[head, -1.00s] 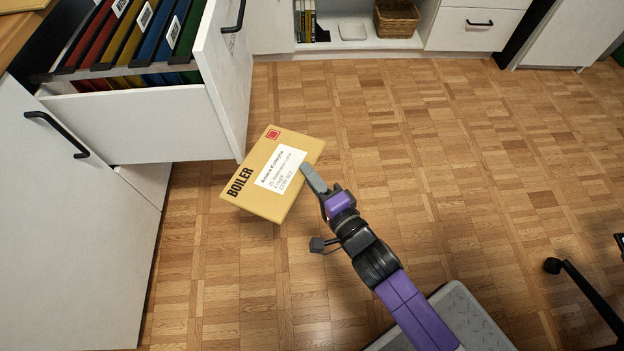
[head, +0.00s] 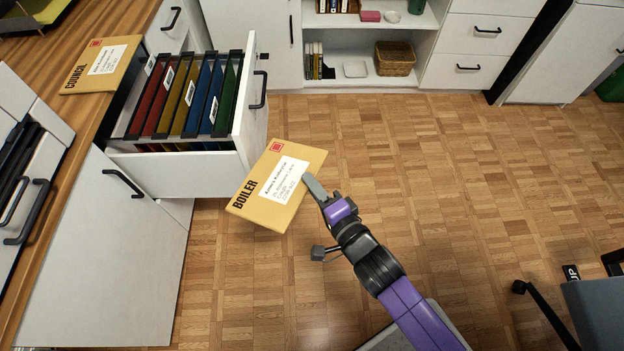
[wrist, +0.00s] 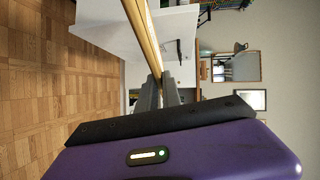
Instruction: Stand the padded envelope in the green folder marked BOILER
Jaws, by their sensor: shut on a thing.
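The padded envelope (head: 249,206) is tan, with BOILER in black, a white address label and a red stamp mark. My gripper (head: 315,187) is shut on its right edge and holds it in the air, right of the open drawer (head: 180,170). In the wrist view the envelope (wrist: 143,30) shows edge-on between the fingers (wrist: 160,92). The drawer holds hanging folders in red, yellow, blue and green. The green folder (head: 229,92) is the rightmost, by the drawer front. The folder labels are too small to read.
A second envelope (head: 103,62), marked COUNCIL, lies on the wooden desk top (head: 70,115) at the upper left. The drawer front (head: 251,95) stands between the folders and the open floor. A basket (head: 395,58) sits on a shelf at the back. A dark chair leg (head: 550,312) is at the lower right.

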